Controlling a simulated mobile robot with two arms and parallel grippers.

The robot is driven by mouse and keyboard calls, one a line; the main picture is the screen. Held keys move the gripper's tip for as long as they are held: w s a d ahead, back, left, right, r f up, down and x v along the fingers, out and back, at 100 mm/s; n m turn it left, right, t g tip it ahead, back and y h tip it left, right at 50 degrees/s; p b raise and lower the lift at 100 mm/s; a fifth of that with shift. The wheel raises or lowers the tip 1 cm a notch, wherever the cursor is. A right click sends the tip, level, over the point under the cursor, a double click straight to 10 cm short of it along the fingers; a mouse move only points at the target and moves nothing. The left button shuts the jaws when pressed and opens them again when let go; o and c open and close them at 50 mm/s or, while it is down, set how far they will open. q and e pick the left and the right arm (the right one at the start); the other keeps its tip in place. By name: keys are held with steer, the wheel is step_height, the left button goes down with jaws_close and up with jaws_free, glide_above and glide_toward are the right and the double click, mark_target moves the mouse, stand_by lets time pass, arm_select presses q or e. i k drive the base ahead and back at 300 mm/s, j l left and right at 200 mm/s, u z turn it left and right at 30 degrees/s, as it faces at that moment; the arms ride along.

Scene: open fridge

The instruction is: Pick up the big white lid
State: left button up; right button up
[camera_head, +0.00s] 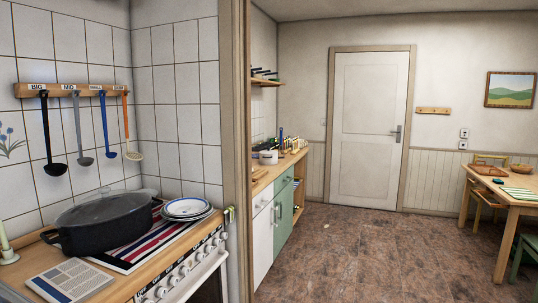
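I cannot pick out a big white lid for certain. A large dark pot (103,228) stands on the stove counter at the left. Its top looks covered by a grey see-through lid (98,208). A small stack of white plates with blue rims (187,208) lies right of the pot. A small white pot (268,158) stands on the far counter; whether it has a lid is too small to tell. Neither of my grippers is in view.
Ladles and a skimmer hang from a wooden rack (72,90) above the pot. A striped cloth (150,243) and a booklet (70,281) lie on the counter. A partition edge (237,120) separates the rooms. The brown floor (350,250) is clear before the white door (368,130). A table (513,199) stands right.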

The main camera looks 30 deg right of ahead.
mark_target(269, 150)
steer(key=z, duration=0.55)
steer(key=i+l+z, duration=0.25)
steer(key=z, duration=0.15)
steer(key=i+l+z, duration=0.15)
steer(key=z, duration=0.25)
steer(key=i+z, duration=0.4)
steer(key=i, duration=7.1)
steer(key=i+l+u, duration=0.15)
steer(key=i+u, duration=0.15)
steer(key=i, duration=0.15)
steer(key=i+l+u, duration=0.3)
steer(key=i, duration=0.15)
steer(key=i+l+u, duration=0.35)
steer(key=i+j, duration=0.1)
